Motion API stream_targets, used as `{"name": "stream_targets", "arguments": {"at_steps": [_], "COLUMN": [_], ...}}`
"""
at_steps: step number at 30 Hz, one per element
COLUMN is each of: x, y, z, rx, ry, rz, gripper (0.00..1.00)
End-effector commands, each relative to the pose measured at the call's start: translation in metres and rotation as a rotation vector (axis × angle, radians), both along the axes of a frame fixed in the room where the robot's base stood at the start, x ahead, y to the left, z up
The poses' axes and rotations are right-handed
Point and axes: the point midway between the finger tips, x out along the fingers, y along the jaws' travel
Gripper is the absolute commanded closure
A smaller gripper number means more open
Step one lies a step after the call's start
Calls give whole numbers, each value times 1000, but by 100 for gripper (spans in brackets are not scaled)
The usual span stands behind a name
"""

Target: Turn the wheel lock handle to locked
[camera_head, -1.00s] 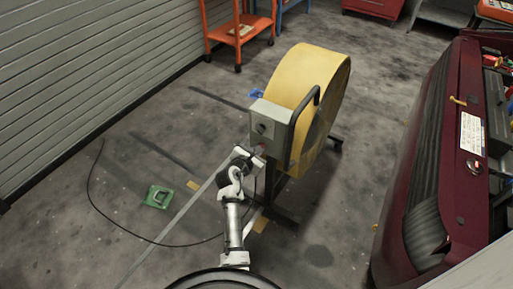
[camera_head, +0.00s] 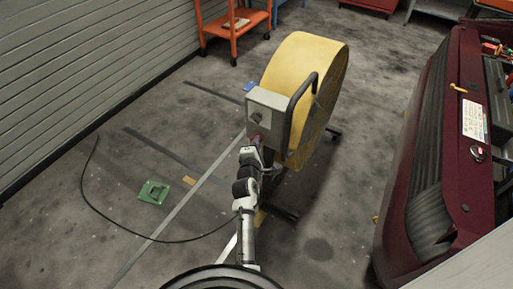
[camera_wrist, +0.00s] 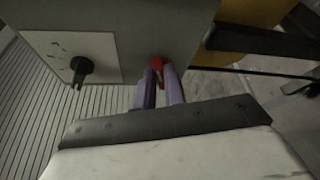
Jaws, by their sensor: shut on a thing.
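A grey control box (camera_head: 268,108) stands on the near side of the large yellow drum (camera_head: 297,65). A small red handle (camera_wrist: 157,64) sits at the lower edge of the box, most of it hidden between my fingers. My gripper (camera_wrist: 160,78) is shut on this red handle; in the head view the gripper (camera_head: 257,139) is just below the box and mostly hidden by my own wrist. A black knob (camera_wrist: 81,67) on a white marked plate (camera_wrist: 100,48) is on the box face, left of my fingers and apart from them. It points downward.
A black tube frame (camera_head: 293,112) rises beside the box. A dark red car (camera_head: 445,150) stands at the right. A black cable (camera_head: 105,218) and a green item (camera_head: 153,192) lie on the floor at left. An orange cart (camera_head: 235,30) is behind.

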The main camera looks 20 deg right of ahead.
Motion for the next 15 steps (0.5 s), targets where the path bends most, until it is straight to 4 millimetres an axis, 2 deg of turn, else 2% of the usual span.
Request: {"name": "stream_targets", "arguments": {"at_steps": [1, 15], "x": [-1, -1], "y": [0, -1], "z": [-8, -10], "rx": [24, 198], "ry": [-31, -254], "rz": [0, -1], "gripper": [100, 100]}}
